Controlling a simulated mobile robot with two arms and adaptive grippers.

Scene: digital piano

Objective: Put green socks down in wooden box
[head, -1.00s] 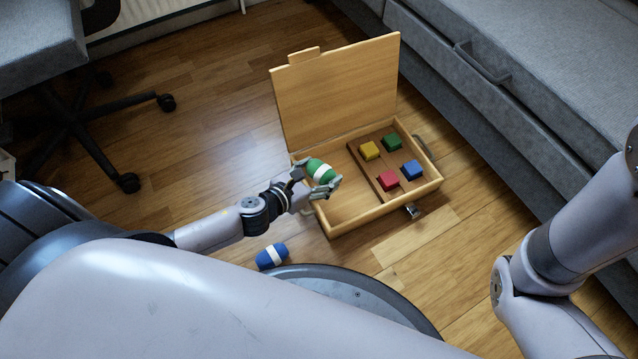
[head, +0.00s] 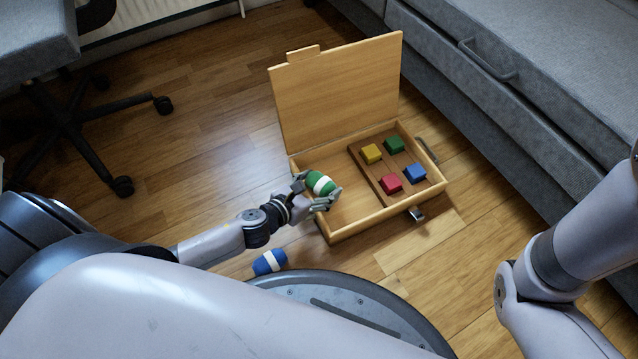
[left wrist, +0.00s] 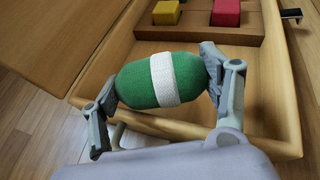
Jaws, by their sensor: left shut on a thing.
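The green socks (head: 320,183), a rolled bundle with a white band, are held between the fingers of my left gripper (head: 318,193). In the left wrist view the green socks (left wrist: 150,80) sit between both fingertips of the left gripper (left wrist: 158,88). The wooden box (head: 352,225) lies open on the floor with its lid raised at the back. The socks are over the left part of the box; their exact height above its floor is hard to tell. My right gripper is not in view; only part of the right arm shows.
Inside the box, a wooden board at the right holds yellow (head: 371,153), green (head: 394,144), red (head: 390,183) and blue (head: 415,173) blocks. The box's left part is bare. Blue socks (head: 269,262) lie on the floor by my base. A grey sofa (head: 540,70) stands right.

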